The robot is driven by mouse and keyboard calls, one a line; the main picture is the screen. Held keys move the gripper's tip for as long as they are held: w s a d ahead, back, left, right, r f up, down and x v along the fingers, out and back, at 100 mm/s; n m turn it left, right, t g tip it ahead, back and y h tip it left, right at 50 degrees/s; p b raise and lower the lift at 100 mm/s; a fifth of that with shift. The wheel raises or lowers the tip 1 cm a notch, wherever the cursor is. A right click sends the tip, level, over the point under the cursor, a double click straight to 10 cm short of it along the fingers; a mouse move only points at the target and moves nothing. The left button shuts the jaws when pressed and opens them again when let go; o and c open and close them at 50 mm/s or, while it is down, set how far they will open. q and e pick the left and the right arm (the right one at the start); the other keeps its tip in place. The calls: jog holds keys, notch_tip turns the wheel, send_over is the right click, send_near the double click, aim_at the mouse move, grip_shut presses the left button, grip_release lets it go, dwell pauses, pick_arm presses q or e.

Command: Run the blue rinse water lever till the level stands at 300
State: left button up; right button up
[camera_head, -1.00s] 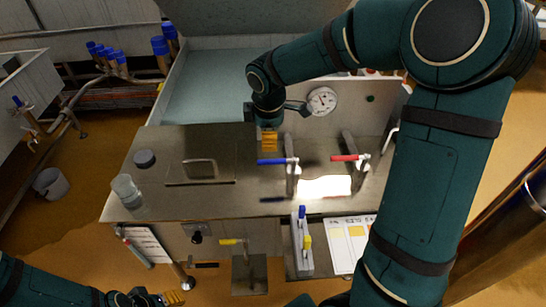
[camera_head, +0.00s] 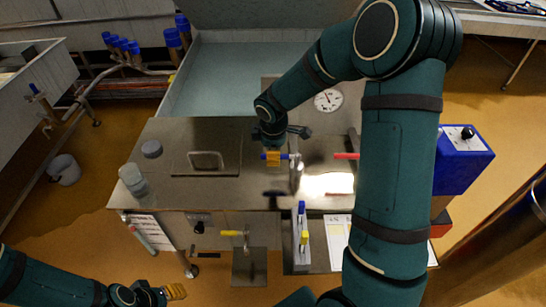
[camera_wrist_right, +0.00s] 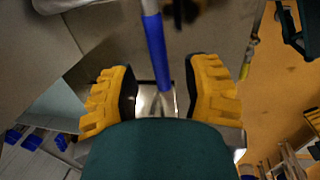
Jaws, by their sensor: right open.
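The blue lever (camera_head: 266,157) sticks out sideways from a metal valve post (camera_head: 296,175) on the steel counter. My right gripper (camera_head: 274,158) is at the blue lever in the head view. In the right wrist view the blue lever (camera_wrist_right: 153,45) runs between the two open yellow fingers (camera_wrist_right: 160,95), with a gap on both sides. My left gripper (camera_head: 175,291) is low at the left, away from the counter, and its opening is not clear. A round dial (camera_head: 328,100) stands behind the counter; its reading is too small to tell.
A red lever (camera_head: 346,156) is right of the blue one, partly behind my right arm.

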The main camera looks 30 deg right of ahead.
jog(key=shift+w+d+f, duration=0.1)
jog(key=shift+f, duration=0.5)
jog(key=shift+w+d+f, duration=0.1)
jog(key=shift+f, duration=0.45)
jog(key=shift+c, duration=0.5)
jog(key=shift+a, duration=0.1)
grip_shut()
jog(key=shift+s, duration=0.1)
